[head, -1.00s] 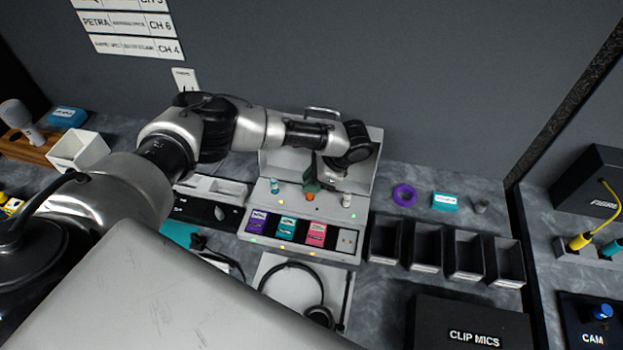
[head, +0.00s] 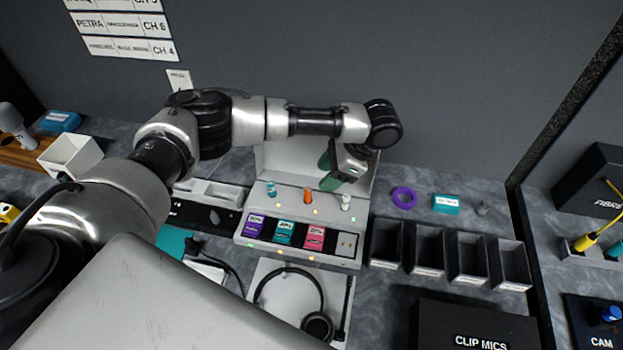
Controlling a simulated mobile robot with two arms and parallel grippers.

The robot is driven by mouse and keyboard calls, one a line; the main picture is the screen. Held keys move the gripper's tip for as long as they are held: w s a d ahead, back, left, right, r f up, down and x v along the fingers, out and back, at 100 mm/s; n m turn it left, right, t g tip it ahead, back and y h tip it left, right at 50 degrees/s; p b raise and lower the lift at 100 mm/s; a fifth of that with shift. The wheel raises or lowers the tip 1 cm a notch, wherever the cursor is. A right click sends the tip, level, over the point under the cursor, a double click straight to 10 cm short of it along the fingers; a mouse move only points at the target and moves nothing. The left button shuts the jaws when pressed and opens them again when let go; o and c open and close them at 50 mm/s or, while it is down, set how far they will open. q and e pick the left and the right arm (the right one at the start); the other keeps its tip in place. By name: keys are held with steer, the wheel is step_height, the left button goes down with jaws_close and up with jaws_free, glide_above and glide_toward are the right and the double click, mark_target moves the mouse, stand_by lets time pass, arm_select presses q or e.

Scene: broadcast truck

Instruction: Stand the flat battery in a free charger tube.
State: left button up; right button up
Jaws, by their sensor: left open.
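The grey charger (head: 258,206) stands at the back of the counter under a raised grey panel. Three small batteries stand upright in its top row: a teal one (head: 270,188) at left, an orange one (head: 307,195) in the middle and a whitish one (head: 346,202) at right. My left gripper (head: 328,173), with green finger parts, is open and empty above and behind the row, between the orange and whitish ones, apart from both. I cannot tell which battery is the flat one, and no empty tube is clear to see. My right gripper is out of view.
Purple, teal and pink packs (head: 284,233) sit in the charger's front bays. Several black bins (head: 428,256) stand to its right, with a purple tape ring (head: 403,197) and teal box (head: 445,204) behind. A headset (head: 318,326) lies in front.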

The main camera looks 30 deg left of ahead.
arm_select(q)
steer(key=d+r, duration=0.4)
steer(key=d, duration=0.2)
steer(key=shift+s+d, duration=0.3)
steer(key=shift+d, duration=0.1)
steer(key=shift+s+f, duration=0.1)
stand_by(0.6)
